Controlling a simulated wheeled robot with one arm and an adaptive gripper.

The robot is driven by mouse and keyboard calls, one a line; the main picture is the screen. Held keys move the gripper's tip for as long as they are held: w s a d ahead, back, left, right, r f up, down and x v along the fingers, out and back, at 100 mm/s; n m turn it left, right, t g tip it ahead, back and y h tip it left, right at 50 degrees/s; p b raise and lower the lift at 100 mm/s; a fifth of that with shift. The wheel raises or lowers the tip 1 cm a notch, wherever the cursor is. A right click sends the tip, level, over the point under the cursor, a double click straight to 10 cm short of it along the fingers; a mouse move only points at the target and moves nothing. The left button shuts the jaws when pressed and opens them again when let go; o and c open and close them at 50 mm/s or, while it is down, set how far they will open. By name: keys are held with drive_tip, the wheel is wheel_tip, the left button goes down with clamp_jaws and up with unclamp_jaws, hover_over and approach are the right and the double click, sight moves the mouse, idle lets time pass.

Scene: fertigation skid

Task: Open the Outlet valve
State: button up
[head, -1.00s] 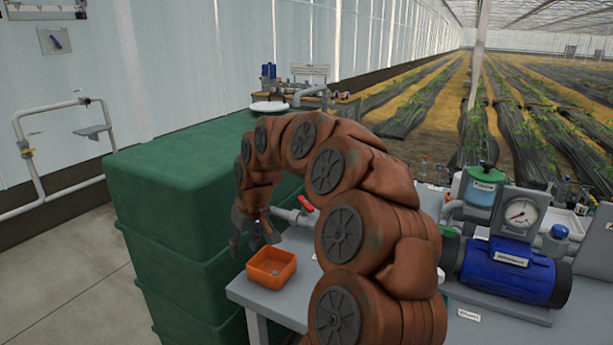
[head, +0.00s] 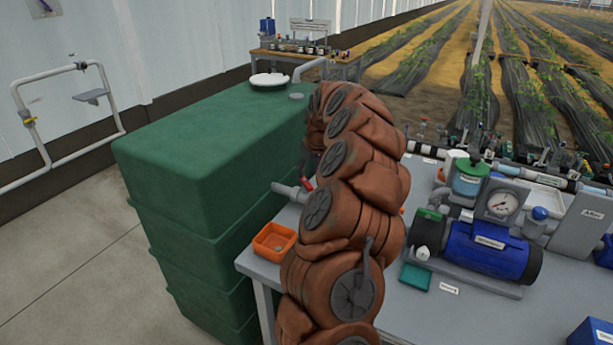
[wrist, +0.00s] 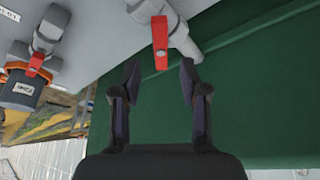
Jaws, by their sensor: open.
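A red valve handle (wrist: 160,42) shows in the wrist view on a grey valve body, with its pipe (wrist: 186,44) running to the green tank (wrist: 255,75). In the head view, part of a red handle (head: 308,186) shows beside my arm, near the grey pipe at the tank (head: 205,140). I cannot read a label naming this valve. My gripper (wrist: 158,84) is open and empty, its fingers pointing toward the handle and apart from it. The handle's lower end lies just beyond the fingertips, between their lines. My arm hides the gripper in the head view.
A second red-handled valve (wrist: 36,64) sits left in the wrist view, beside an orange-and-black labelled part (wrist: 20,90). On the grey bench stand an orange tray (head: 273,241), a blue pump (head: 485,248) and a gauge (head: 502,204).

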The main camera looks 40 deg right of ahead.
sight(306, 181)
drive_tip(key=p+x, duration=0.1)
drive_tip(key=x, duration=0.4)
drive_tip(key=shift+r, duration=0.1)
clamp_jaws()
idle(0.3)
